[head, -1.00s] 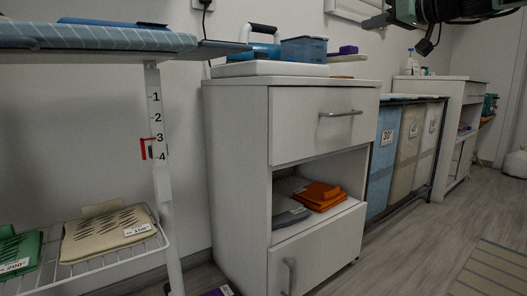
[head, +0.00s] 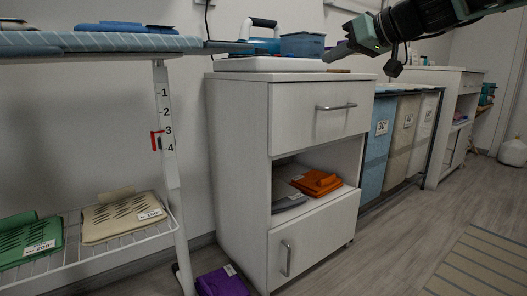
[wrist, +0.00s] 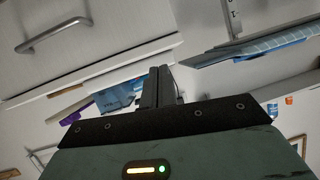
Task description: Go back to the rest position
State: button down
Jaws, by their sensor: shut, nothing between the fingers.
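My gripper (head: 329,56) is at the upper right of the head view, its fingers pointing left above the white cabinet's (head: 235,140) top. In the wrist view my gripper (wrist: 159,72) has its two dark fingers together with nothing between them. The cabinet has a drawer (head: 312,118), an open cubby holding an orange folded item (head: 317,183) and a grey one (head: 290,203), and a lower door (head: 312,240). The cabinet's drawer handle (wrist: 55,34) also shows in the wrist view.
An ironing board (head: 90,45) stands at left above a wire shelf (head: 130,234) with green (head: 30,240) and beige (head: 122,214) items. A purple item (head: 222,283) lies on the floor. Laundry bins (head: 378,150) stand right of the cabinet. The floor at right (head: 390,240) is open.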

jog(key=s+a+f+g+h+p, duration=0.2)
jog(key=s+a+f+g+p, duration=0.25)
jog(key=s, duration=0.55)
jog(key=s+a+f+g+h+p, duration=0.2)
jog(key=s+a+f+p, duration=0.25)
jog(key=s+f, duration=0.4)
jog(key=s+d+f+g+h+p, duration=0.2)
jog(key=s+d+f+h+p, duration=0.15)
jog(key=s, duration=0.75)
jog(key=s+d+f+g+h+p, duration=0.1)
jog(key=s+d+f+h+p, duration=0.2)
jog(key=s, duration=0.7)
notch_tip(320, 180, up, 38)
jog(key=d+y+p, duration=0.1)
jog(key=p, duration=3.6)
jog(key=shift+f+y+p, duration=0.25)
jog(key=shift+y+p, duration=0.05)
jog(key=shift+y, duration=0.05)
jog(key=shift+w, duration=0.1)
